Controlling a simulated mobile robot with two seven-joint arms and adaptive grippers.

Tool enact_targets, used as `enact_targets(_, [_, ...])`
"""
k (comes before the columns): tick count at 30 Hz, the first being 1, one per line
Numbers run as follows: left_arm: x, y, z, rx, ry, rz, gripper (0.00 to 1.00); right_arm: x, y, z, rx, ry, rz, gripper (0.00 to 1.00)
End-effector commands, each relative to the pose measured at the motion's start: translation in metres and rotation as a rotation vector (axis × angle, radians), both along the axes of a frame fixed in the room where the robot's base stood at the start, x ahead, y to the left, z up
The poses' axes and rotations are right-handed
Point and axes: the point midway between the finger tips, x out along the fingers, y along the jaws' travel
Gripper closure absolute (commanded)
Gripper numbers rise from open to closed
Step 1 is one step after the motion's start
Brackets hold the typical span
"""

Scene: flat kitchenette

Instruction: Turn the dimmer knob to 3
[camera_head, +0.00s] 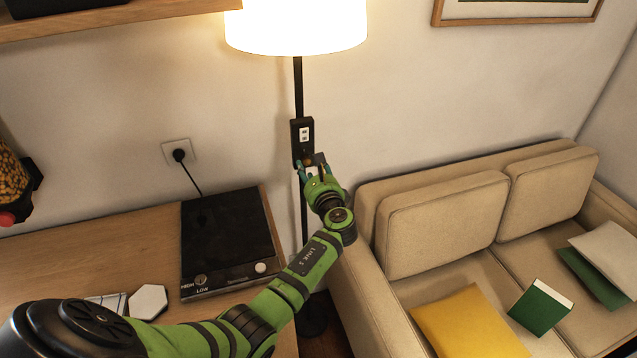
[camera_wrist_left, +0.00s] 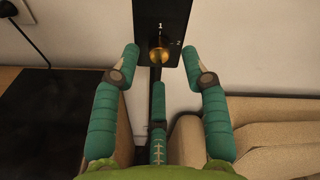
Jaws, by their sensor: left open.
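The dimmer is a black box (camera_head: 302,135) on the floor lamp's dark pole. In the left wrist view its face (camera_wrist_left: 171,14) carries a brass knob (camera_wrist_left: 158,56), with a "1" above it and a "2" at its upper right. No 3 can be read, and I cannot tell where the knob points. My left gripper (camera_head: 312,166) is at the lower end of the box. In the left wrist view its green fingers (camera_wrist_left: 159,62) are spread, with one fingertip on each side of the knob and gaps between. My right gripper is not in view.
The lit lampshade (camera_head: 296,25) is above. A black hotplate (camera_head: 228,235) with two front knobs sits on the wooden desk (camera_head: 60,262) at left. A beige sofa (camera_head: 445,222) with cushions stands at right. A wall socket (camera_head: 178,151) holds a plug. A wooden shelf (camera_head: 110,18) overhangs upper left.

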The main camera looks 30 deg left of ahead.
Motion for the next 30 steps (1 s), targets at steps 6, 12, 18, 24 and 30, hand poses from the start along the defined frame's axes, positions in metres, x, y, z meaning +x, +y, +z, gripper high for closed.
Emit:
enact_targets(6, [-0.031, -0.036, 0.003, -0.005, 0.0, -0.002, 0.55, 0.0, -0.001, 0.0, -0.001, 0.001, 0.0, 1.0])
enact_targets(12, [-0.054, -0.061, 0.007, -0.001, 0.0, 0.0, 0.55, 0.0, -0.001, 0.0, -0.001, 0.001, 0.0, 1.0])
enact_targets(18, [-0.063, -0.071, 0.009, 0.0, -0.001, 0.001, 0.55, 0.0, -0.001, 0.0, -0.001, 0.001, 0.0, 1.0])
enact_targets(24, [-0.064, -0.072, 0.01, 0.001, -0.002, 0.001, 0.55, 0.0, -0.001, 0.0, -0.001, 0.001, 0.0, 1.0])
enact_targets(30, [-0.063, -0.072, 0.01, 0.0, -0.001, 0.001, 0.55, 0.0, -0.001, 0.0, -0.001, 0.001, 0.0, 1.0])
